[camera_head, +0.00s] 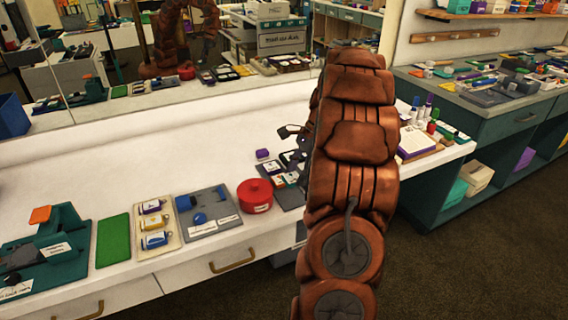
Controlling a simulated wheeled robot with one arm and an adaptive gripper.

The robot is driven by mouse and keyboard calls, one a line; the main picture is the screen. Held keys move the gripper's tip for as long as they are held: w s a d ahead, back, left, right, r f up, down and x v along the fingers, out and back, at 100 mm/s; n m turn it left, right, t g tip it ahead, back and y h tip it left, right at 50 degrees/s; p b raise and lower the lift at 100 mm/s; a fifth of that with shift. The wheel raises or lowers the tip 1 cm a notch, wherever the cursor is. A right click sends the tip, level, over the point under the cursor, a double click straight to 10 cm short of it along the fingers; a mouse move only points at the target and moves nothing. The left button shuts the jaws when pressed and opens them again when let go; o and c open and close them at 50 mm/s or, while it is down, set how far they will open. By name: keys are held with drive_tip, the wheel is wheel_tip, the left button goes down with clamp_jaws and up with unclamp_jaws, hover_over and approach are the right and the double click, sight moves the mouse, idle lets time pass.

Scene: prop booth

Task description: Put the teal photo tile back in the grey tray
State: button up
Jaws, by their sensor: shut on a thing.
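The grey tray (290,201) lies on the white counter just left of my arm, and the arm covers its right part. Several small photo tiles (276,179) show in it, too small to tell which, if any, is the teal one. My gripper (298,152) is mostly hidden behind my brown arm; only dark parts show at the arm's left edge, above the tray's far side. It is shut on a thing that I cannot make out. I cannot pick out the teal photo tile for certain.
A round red tin (255,196) stands close left of the tray, and a small purple block (262,154) lies behind. Further left are a grey board (209,211), a beige tray (154,246), a green mat (113,241) and a teal device (62,226). A mirror backs the counter.

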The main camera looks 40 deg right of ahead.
sight(295, 195)
drive_tip(key=shift+w+f, duration=0.15)
drive_tip(key=shift+w, duration=0.1)
drive_tip(key=shift+f+b, duration=1.65)
drive_tip(key=shift+f, duration=0.65)
drive_tip(key=shift+f+p, duration=0.3)
drive_tip(key=shift+f, duration=0.15)
drive_tip(key=shift+a+p, duration=0.1)
drive_tip(key=shift+p, duration=0.2)
drive_tip(key=o, duration=1.2)
